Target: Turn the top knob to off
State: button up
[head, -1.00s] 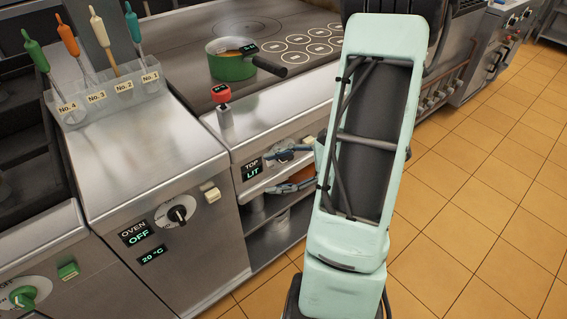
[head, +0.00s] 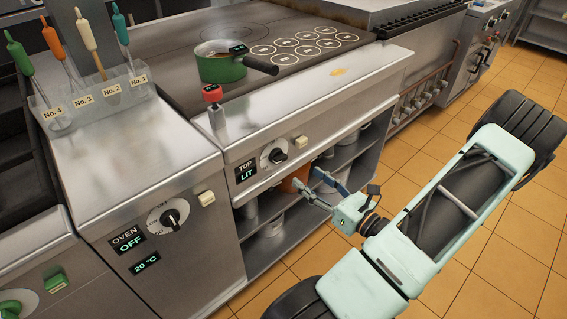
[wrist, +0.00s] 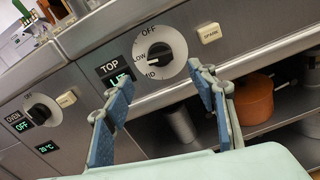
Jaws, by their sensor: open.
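The top knob (head: 276,155) is a black handle on a pale round dial on the cooktop's front panel. In the wrist view the knob (wrist: 159,56) lies ahead, with OFF, LOW and MID printed around its dial. I cannot tell exactly which mark it points to. The display beside it (head: 245,170) reads TOP LIT. My gripper (head: 311,182) is open and empty, below and right of the knob and apart from it in the head view. In the wrist view its two fingers (wrist: 160,75) stand wide apart just below the dial.
The oven knob (head: 175,214) is on the left cabinet, whose display reads OFF. A spark button (wrist: 209,34) is right of the top knob. A green pot (head: 222,68) and a red-topped marker (head: 212,95) are on the cooktop. Open shelves below hold an orange pot (wrist: 255,98).

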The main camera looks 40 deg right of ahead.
aim_at(283, 159)
jog(key=w, duration=0.7)
jog(key=w+b, duration=0.1)
jog(key=w, duration=0.2)
jog(key=shift+w+a, duration=0.15)
jog(key=shift+a, duration=0.25)
jog(key=shift+c, duration=0.3)
jog(key=c, duration=1.1)
